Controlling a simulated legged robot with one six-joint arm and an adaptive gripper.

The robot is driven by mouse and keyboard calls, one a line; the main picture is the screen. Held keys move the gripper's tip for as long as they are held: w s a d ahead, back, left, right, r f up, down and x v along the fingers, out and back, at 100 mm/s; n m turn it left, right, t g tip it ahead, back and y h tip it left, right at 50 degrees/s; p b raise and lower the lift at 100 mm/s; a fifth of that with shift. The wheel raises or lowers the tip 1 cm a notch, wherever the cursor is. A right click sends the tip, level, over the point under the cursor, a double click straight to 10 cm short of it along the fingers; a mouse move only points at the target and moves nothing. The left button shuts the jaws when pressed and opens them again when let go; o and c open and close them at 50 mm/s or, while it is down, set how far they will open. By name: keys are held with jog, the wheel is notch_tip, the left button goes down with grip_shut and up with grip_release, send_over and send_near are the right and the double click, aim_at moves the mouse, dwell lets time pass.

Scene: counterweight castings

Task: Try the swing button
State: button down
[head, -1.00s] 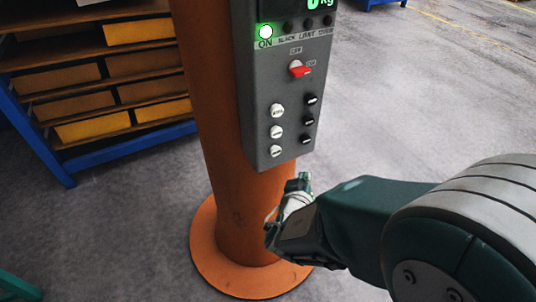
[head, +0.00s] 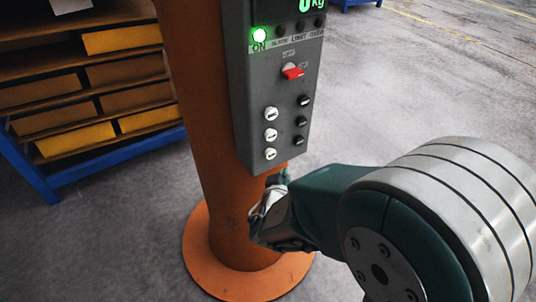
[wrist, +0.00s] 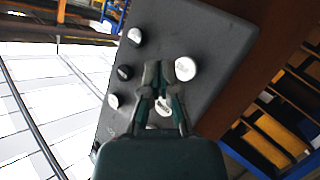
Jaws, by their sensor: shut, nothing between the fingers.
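A grey control box (head: 284,131) is mounted on an orange post. It carries a column of white buttons (head: 270,134) and a column of black buttons (head: 301,121). I cannot read which label says swing. A red switch (head: 292,72) sits above the buttons, and a green lamp (head: 260,35) is lit beside "ON". My gripper (head: 282,178) is just below the box's lower edge in the head view. In the wrist view my gripper (wrist: 158,70) is shut and empty, its fingertips in front of the box beside a white button (wrist: 186,68). Another white button (wrist: 163,107) is partly hidden by the fingers. Contact cannot be told.
The orange post (head: 188,110) stands on a round orange base (head: 213,273). A blue-framed shelf (head: 115,166) with yellow and brown bins (head: 121,39) is at the left. The grey floor to the right (head: 420,90) is clear.

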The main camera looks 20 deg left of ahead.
aim_at(275, 154)
jog(key=w+a, duration=0.3)
jog(key=shift+r, duration=0.1)
dwell(0.3)
jog(key=shift+d, duration=0.3)
jog(key=shift+a, duration=0.2)
jog(key=shift+d, duration=0.1)
dwell(0.3)
jog(key=shift+w+a+r, duration=0.1)
jog(key=shift+w+a, duration=0.15)
jog(key=shift+a, duration=0.05)
jog(key=shift+w+a, duration=0.25)
jog(key=shift+a, duration=0.1)
dwell(2.3)
